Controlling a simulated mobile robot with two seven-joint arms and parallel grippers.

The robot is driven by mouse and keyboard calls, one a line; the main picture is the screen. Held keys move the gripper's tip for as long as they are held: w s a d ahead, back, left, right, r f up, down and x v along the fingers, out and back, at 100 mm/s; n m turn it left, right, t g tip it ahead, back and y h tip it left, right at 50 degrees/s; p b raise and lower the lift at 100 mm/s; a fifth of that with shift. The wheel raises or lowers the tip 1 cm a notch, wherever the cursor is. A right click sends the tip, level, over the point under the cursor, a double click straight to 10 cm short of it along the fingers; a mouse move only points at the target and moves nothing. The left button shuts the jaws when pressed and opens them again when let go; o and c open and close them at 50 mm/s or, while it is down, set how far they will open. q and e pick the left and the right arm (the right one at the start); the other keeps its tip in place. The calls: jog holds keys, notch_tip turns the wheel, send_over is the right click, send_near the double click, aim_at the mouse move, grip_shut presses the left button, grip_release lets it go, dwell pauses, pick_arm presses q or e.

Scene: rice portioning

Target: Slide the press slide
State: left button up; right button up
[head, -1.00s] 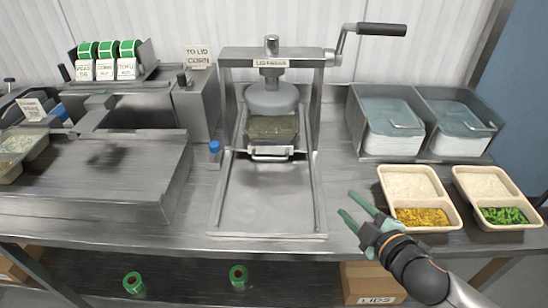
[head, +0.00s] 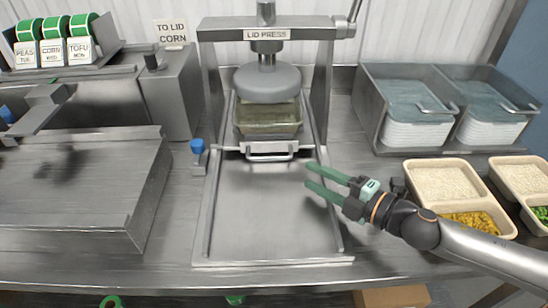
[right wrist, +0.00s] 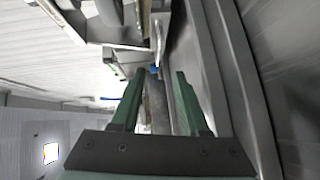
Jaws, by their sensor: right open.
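The lid press (head: 265,35) stands at the back middle of the counter. Its press slide (head: 270,150), a plate with a bar handle (head: 270,157) on its front, sits at the back of the rails under the round grey press head (head: 267,84). A container (head: 268,119) rests on the slide below the head. My right gripper (head: 308,176) is open and empty, over the right rail, to the right of and in front of the handle. Its two green fingers (right wrist: 155,95) show apart in the right wrist view. My left gripper is out of view.
Two trays with rice (head: 446,184) and toppings stand at the right. Steel bins of stacked lids (head: 415,131) stand behind them. A blue-capped knob (head: 197,146) is left of the press. The slide's front bed (head: 265,215) is clear.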

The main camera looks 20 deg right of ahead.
aim_at(275, 158)
jog(key=shift+p+x, duration=0.5)
jog(key=shift+x, duration=1.35)
jog(key=shift+p+x, duration=0.8)
jog(key=shift+x, duration=3.25)
jog(key=shift+c, duration=0.2)
grip_shut()
